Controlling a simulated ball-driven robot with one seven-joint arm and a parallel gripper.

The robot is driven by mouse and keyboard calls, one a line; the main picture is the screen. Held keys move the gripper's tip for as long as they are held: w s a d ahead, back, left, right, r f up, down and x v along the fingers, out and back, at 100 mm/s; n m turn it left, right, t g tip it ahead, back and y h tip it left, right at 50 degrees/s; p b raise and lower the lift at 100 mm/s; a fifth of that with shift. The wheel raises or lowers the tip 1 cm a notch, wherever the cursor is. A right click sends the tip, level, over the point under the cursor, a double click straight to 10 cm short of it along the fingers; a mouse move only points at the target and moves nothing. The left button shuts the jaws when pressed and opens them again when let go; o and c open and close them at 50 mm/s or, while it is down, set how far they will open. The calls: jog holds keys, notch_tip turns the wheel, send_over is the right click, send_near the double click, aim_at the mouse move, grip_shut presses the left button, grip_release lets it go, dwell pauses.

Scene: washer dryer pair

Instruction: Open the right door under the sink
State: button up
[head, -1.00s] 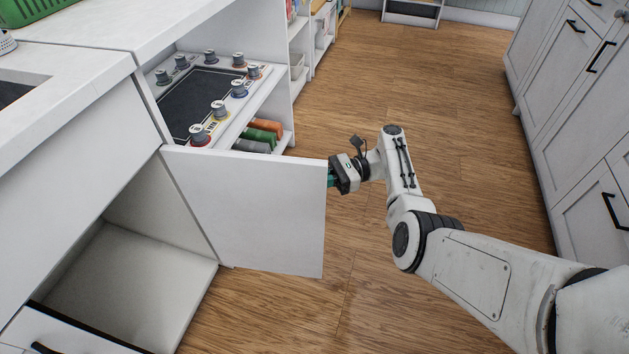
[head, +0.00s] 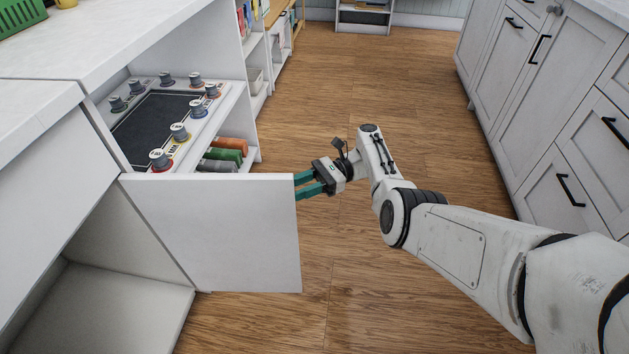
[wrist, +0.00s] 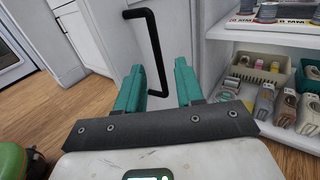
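The right door under the sink (head: 215,235) is a plain white panel. It stands swung well out from the cabinet, its inner face toward the head camera. The cabinet opening (head: 115,300) beside it is exposed and looks empty. My gripper (head: 297,187) is at the door's free edge, with its two teal fingers apart. In the wrist view the fingers (wrist: 158,68) are open, and the door's black bar handle (wrist: 155,45) shows beyond and between them. I cannot tell whether they touch it. The handle is hidden in the head view.
An open shelf (head: 232,110) with knobbed jars and colored rolls stands behind the door. White cabinets (head: 545,100) line the right side. Wooden floor (head: 400,105) is clear between. A green round object (wrist: 15,160) shows low left in the wrist view.

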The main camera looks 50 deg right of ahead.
jog(key=shift+b+v, duration=0.75)
jog(key=shift+v, duration=1.85)
